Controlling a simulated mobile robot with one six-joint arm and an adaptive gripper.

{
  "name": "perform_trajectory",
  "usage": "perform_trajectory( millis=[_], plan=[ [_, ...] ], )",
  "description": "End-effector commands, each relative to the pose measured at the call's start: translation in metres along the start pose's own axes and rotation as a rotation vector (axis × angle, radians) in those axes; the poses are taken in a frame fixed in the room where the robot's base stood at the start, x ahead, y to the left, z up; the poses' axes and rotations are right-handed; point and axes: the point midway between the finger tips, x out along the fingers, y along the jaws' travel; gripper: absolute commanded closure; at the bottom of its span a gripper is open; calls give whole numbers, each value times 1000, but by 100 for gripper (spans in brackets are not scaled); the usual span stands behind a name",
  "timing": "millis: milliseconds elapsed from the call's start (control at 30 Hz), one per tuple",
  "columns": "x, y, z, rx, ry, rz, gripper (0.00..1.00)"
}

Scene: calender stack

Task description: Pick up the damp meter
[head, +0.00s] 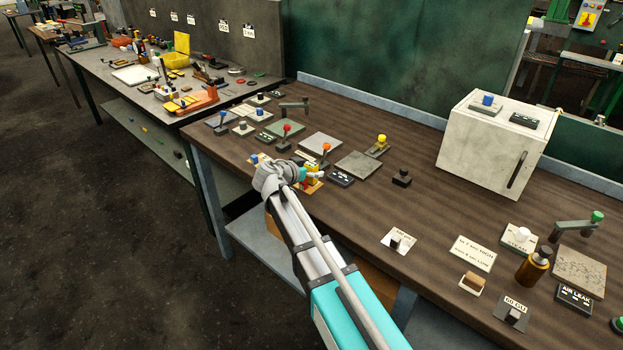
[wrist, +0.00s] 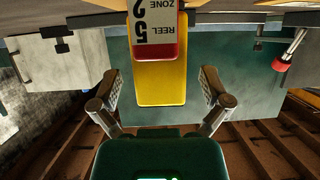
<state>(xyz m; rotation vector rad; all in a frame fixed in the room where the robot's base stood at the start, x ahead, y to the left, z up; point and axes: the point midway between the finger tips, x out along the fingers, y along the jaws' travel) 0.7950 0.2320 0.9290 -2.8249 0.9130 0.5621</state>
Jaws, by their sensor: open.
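A yellow block with a red band and a label reading "REEL 5 ZONE 2", upside down in the wrist view (wrist: 162,85), is likely the damp meter. In the head view a small yellow object (head: 312,167) shows just past my wrist at the bench's front edge, partly hidden by it. My gripper (wrist: 160,76) is open, one finger on each side of the yellow block in the picture, with clear gaps on both sides. In the head view my gripper (head: 311,175) is close beside the yellow object and mostly hidden by my wrist.
The brown bench (head: 390,220) carries several levers and plates near my gripper, including an orange-knobbed lever (head: 325,153) and a black label block (head: 341,178). A yellow-knobbed part (head: 380,146) stands behind. A white cabinet (head: 490,145) is at the back right. The bench's middle is fairly clear.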

Motion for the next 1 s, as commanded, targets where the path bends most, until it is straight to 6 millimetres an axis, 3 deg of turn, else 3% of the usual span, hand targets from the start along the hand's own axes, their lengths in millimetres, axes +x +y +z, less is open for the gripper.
perform_trajectory(
  millis=[600, 1000],
  plan=[
    [2, 0, 0, 0, 0, -1, 5],
    [2, 0, 0, 0, 0, -1, 79]
  ],
)
